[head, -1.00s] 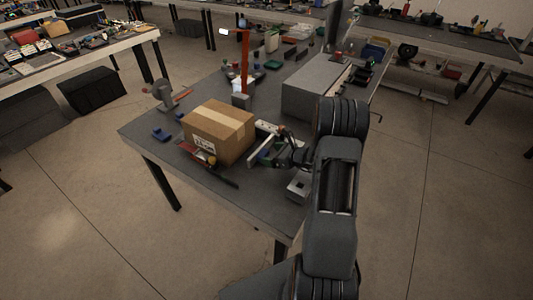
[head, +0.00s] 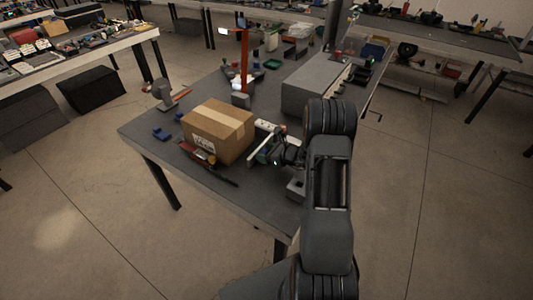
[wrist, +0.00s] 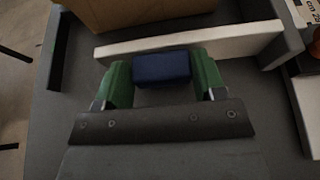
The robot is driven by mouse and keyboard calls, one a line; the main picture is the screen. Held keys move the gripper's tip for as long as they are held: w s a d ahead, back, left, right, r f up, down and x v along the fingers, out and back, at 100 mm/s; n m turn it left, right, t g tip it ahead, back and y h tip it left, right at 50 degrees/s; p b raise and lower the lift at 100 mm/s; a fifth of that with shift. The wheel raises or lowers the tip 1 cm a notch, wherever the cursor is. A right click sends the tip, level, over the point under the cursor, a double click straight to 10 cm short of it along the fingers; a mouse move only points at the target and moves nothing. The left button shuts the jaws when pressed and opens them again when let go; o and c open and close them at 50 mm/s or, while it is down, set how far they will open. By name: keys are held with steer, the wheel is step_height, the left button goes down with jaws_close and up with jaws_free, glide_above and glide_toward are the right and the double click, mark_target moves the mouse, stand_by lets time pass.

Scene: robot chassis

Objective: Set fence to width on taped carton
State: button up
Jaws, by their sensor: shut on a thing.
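The taped carton (head: 218,132) sits on the dark workbench, with a pale tape strip across its top and a printed label on its front. Its lower part shows along the top of the wrist view (wrist: 140,10). The fence is a pale bar (wrist: 225,38) lying between the carton and my gripper, with a dark gap between it and the carton in the wrist view. A dark blue block (wrist: 161,67) stands at the fence's near side. My gripper (wrist: 160,75) has its green fingers shut on this block. In the head view my gripper (head: 266,153) is right of the carton.
A large grey box (head: 312,85) stands behind my arm. A red post (head: 244,62) rises behind the carton. Blue pieces (head: 161,134) lie left of it.

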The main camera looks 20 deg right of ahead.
mark_target(257, 149)
steer(key=c, duration=0.7)
steer(key=w+a+b, duration=0.2)
steer(key=w, duration=0.1)
steer(key=w+a+b, duration=0.1)
steer(key=shift+w+f, duration=0.2)
steer(key=shift+w+a+r, duration=0.15)
steer(key=shift+w+a, duration=0.05)
steer(key=shift+w, duration=0.15)
steer(key=o, duration=1.3)
steer(key=v, duration=1.4)
steer(key=shift+b, duration=0.35)
